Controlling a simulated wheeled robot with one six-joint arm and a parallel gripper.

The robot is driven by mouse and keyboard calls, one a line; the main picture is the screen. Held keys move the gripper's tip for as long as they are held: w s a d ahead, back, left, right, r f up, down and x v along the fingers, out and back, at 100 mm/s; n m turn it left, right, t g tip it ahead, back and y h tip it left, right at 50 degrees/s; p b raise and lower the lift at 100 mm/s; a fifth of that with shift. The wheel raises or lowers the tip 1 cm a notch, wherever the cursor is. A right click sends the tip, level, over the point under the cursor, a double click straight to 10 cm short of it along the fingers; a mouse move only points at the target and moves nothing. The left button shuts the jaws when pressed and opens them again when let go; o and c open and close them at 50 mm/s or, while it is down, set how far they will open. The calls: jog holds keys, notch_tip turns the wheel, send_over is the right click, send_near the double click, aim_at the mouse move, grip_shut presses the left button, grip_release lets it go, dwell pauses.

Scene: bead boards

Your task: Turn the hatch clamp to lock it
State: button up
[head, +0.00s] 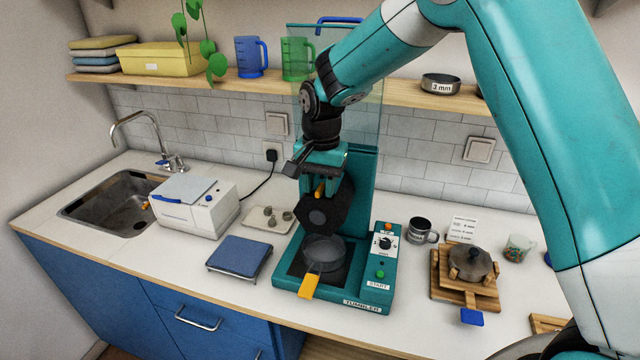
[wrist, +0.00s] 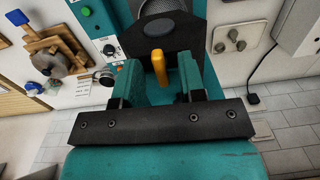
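The teal tumbler machine (head: 360,290) stands on the counter with a black many-sided drum (head: 335,212) in it. A small orange lever, which looks like the hatch clamp (head: 319,188), sticks up at the drum's top. In the wrist view the clamp (wrist: 158,68) stands upright between my fingers, with a gap on each side. My gripper (head: 322,166) is open above the drum; its fingers also show in the wrist view (wrist: 157,75). A clear round dish (head: 323,250) and a yellow-orange handle (head: 308,287) sit below the drum. The clamp's base is partly hidden.
A clear upright panel (head: 368,110) stands behind my gripper. The control panel (head: 382,262) with knob and START button is at the right. A white box (head: 192,215), a blue pad (head: 240,255) and a wooden stand (head: 450,270) flank the machine.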

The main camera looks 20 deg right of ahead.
aim_at(322, 187)
notch_tip(322, 187, up, 18)
jog(key=b, duration=0.3)
jog(key=shift+d+f, duration=0.25)
jog(key=shift+d, duration=0.05)
jog(key=s+a+f+n+y+b, duration=0.1)
jog(key=s+f+n, duration=0.3)
jog(key=s, duration=0.6)
jog(key=s+a+f+n+y+b, duration=0.1)
jog(key=s+f+n, duration=0.4)
jog(key=s, duration=0.5)
jog(key=s+a+f+n+y+b, duration=0.1)
jog(key=s+f+n, duration=0.4)
jog(key=s, duration=0.5)
jog(key=shift+s+a+n+y+b, duration=0.3)
jog(key=shift+a+y+b, duration=0.1)
jog(key=shift+a+b, duration=0.55)
